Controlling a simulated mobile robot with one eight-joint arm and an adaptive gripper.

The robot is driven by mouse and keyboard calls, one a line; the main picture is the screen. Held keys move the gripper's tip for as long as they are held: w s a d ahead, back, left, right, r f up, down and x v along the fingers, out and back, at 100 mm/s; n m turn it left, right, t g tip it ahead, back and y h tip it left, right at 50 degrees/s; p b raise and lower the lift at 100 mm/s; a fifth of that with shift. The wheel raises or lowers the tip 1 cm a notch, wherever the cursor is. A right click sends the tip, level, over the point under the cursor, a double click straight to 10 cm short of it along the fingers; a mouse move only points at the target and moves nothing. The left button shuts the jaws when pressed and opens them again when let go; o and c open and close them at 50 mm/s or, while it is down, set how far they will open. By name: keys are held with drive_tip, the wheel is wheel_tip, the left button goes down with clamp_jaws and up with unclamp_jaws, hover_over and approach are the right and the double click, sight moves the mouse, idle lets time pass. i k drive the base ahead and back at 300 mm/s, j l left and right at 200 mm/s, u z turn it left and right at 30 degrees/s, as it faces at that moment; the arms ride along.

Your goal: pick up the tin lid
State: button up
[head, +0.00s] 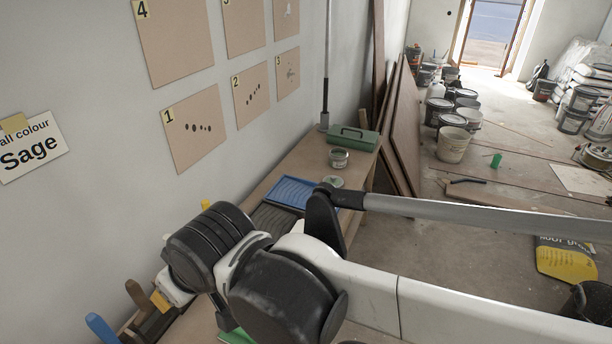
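A small round pale grey-green disc, which looks like the tin lid (333,182), lies flat on the wooden bench (305,160). It is just in front of an open-looking metal tin (339,158) and by the right end of a blue tray (294,191). My arm crosses the lower middle of the view, and its dark joint is close in front of the lid. My gripper's fingers cannot be made out, so nothing is seen held.
A green toolbox (352,138) stands behind the tin. A dark ribbed tray lies left of the blue one. Boards (404,125) lean beyond the bench. Tool handles (100,328) stick up at the lower left. Several buckets (452,145) stand on the floor at right.

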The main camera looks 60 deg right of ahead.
sight(338, 182)
drive_tip(key=z, duration=2.05)
